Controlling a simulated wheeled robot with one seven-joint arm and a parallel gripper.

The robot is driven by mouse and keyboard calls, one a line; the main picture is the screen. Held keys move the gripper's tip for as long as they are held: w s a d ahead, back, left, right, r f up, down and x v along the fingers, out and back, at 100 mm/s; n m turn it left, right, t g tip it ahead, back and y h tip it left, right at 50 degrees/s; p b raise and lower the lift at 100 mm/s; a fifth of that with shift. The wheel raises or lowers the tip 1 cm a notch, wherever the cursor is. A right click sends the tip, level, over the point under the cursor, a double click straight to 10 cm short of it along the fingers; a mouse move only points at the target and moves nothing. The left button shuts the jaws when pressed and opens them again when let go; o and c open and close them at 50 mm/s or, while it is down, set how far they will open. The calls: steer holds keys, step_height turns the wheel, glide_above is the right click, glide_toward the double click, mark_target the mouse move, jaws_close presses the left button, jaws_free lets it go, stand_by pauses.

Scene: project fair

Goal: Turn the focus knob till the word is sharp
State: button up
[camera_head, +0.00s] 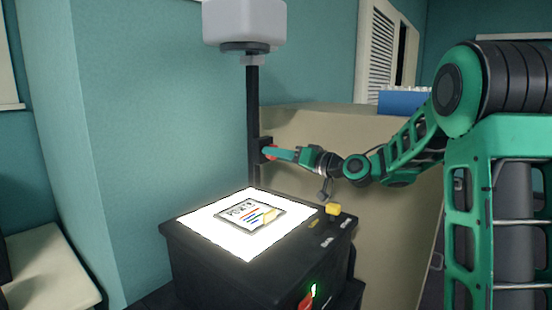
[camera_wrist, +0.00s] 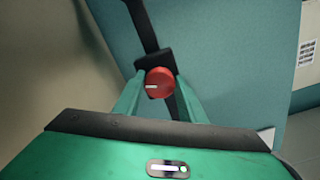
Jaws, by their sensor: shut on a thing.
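The focus knob (camera_wrist: 158,82) is a round red knob with a white pointer line, on a black block on the projector's post (camera_head: 253,120). In the wrist view the white line points left. My gripper (camera_head: 268,152) is shut on the knob, with one green finger on each side of it. In the head view the fingers hide most of the knob. The overhead projector (camera_head: 180,235) has a lit white top with a sheet (camera_head: 250,214) lying on it, bearing a word and coloured lines. The projected word is in neither view.
The grey projector head (camera_head: 245,22) sits atop the post. A yellow knob (camera_head: 333,209) and a red switch (camera_head: 305,302) beside a green light are on the projector body. A beige panel (camera_head: 330,135) stands behind my arm, with a blue box (camera_head: 403,101) beyond.

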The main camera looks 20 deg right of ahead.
steer(key=shift+w+d, duration=0.1)
steer(key=shift+d, duration=0.05)
steer(key=o, duration=1.1)
steer(key=shift+c, duration=0.2)
steer(key=s+a+r, duration=0.6)
steer(key=a+r, duration=0.4)
steer(key=shift+r, duration=0.4)
